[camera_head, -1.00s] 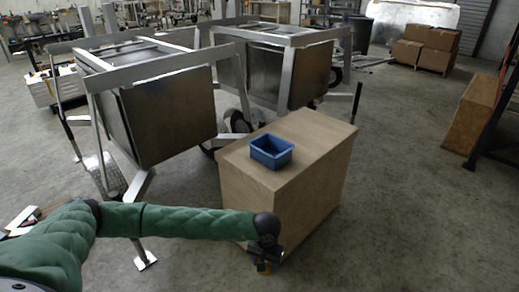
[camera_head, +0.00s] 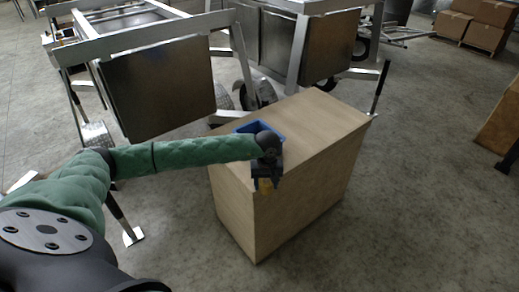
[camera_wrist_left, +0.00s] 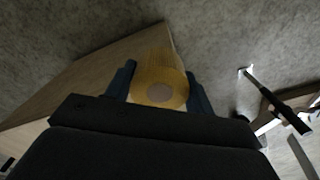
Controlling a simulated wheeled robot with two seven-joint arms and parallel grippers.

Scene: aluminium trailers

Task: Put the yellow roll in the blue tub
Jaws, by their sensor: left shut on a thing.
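The blue tub (camera_head: 243,128) sits on top of a wooden box, partly hidden behind my left wrist in the head view. My left gripper (camera_head: 265,184) points down in front of the box's near edge. It is shut on the yellow roll (camera_head: 265,187), which shows small below the wrist. My right gripper is in neither view.
The wooden box (camera_head: 315,125) has clear top surface right of the tub. Aluminium trailers (camera_head: 160,85) with metal bodies stand behind and left of it. Cardboard boxes (camera_head: 487,25) are stacked at the back right.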

